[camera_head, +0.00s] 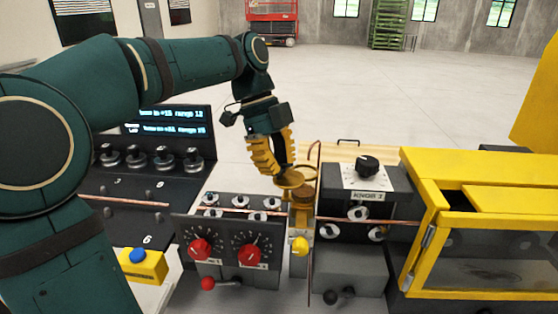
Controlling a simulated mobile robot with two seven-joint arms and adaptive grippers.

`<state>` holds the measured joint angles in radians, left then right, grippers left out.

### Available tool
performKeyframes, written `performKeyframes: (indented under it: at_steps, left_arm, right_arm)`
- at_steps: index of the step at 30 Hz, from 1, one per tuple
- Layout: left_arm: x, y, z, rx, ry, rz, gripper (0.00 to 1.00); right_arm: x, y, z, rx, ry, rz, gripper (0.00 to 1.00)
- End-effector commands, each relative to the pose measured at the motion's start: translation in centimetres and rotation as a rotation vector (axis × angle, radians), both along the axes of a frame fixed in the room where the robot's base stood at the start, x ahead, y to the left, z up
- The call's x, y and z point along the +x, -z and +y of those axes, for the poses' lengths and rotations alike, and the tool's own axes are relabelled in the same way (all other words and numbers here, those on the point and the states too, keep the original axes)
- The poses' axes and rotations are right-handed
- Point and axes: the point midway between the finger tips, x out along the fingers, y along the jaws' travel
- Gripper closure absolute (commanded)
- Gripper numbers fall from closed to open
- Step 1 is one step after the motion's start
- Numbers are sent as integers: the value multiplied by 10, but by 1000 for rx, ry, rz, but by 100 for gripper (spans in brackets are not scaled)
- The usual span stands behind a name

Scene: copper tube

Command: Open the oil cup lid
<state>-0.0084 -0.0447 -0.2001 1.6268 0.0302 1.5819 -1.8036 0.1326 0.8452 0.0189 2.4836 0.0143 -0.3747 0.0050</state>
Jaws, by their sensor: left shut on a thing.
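The oil cup (302,206) is a small brass-coloured cup standing upright on the machine, between the red-knob panel and the KNOB 1 box. A round brass lid (291,181) shows at its top left, by my fingertips. A round brass rim shows just behind it; I cannot tell clearly how far the lid is lifted. My left gripper (283,173) has yellow ribbed fingers, points down and is shut on the lid. The fingers hide part of the lid's edge. My right gripper is not in view.
A thin copper tube (394,223) runs across the machine at cup height, and another stands upright beside the cup. A yellow knob (300,246) is below. The KNOB 1 box (368,184) and yellow-framed cover (428,215) stand to the right. Open floor lies beyond.

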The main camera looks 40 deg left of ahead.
Motion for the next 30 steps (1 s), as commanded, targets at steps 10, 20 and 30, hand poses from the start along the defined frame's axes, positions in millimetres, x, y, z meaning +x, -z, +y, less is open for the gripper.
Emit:
performKeyframes:
  at_steps: [10,20,30]
  left_arm:
    - [-1,4,0,0,12,13,100]
    - [-1,2,0,0,9,7,46]
    - [1,-10,5,1,6,2,46]
  right_arm:
    - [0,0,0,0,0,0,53]
    - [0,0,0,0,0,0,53]
    - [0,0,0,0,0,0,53]
